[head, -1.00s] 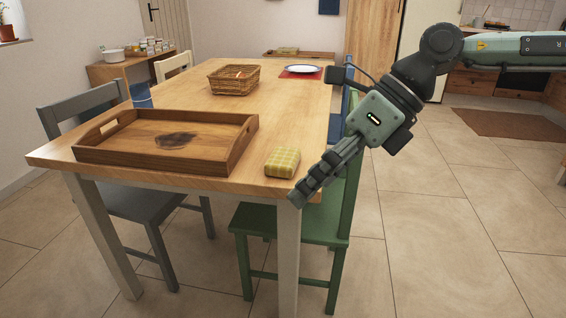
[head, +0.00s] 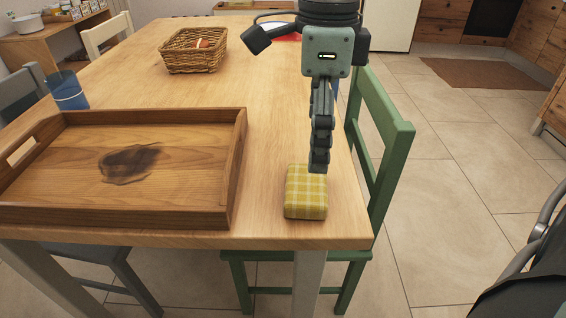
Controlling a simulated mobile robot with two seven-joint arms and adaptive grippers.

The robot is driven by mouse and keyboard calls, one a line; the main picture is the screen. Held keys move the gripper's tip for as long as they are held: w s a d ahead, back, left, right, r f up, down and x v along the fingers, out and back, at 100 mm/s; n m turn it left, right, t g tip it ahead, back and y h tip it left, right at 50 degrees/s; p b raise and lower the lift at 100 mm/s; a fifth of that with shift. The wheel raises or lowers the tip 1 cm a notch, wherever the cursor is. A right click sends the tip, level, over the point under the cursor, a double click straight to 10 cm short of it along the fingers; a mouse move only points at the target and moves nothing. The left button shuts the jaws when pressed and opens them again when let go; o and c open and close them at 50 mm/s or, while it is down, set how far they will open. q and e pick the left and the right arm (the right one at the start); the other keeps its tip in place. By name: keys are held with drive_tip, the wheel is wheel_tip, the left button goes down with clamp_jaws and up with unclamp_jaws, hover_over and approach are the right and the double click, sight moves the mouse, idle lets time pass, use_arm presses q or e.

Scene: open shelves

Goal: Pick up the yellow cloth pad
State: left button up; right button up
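The yellow checked cloth pad (head: 306,196) lies on the wooden table near its front right corner, to the right of the tray. My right gripper (head: 319,165) points down over the far edge of the pad, with its fingertips close to it. Whether they touch it I cannot tell. The fingers are seen edge-on, one in front of the other, so the gap between them is hidden.
A wooden tray (head: 232,190) with a dark stain stands left of the pad on the table (head: 265,165). A wicker basket (head: 194,58) and a blue glass (head: 67,92) are farther back. A green chair (head: 385,125) stands close against the table's right side.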

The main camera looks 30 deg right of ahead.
sight(309, 182)
drive_tip(key=shift+w+f, duration=0.1)
drive_tip(key=shift+f, duration=0.25)
drive_tip(key=f, duration=0.7)
drive_tip(key=shift+a, duration=0.35)
drive_tip(key=c, duration=0.9)
drive_tip(key=shift+r, duration=0.1)
drive_tip(key=shift+r, duration=0.6)
wheel_tip(309, 182, up, 3)
drive_tip(key=shift+f, duration=0.1)
drive_tip(key=w+a+r, duration=0.2)
drive_tip(key=w+r, duration=0.4)
drive_tip(key=w, duration=0.5)
drive_tip(key=shift+w+r, duration=0.15)
drive_tip(key=shift+r, duration=0.25)
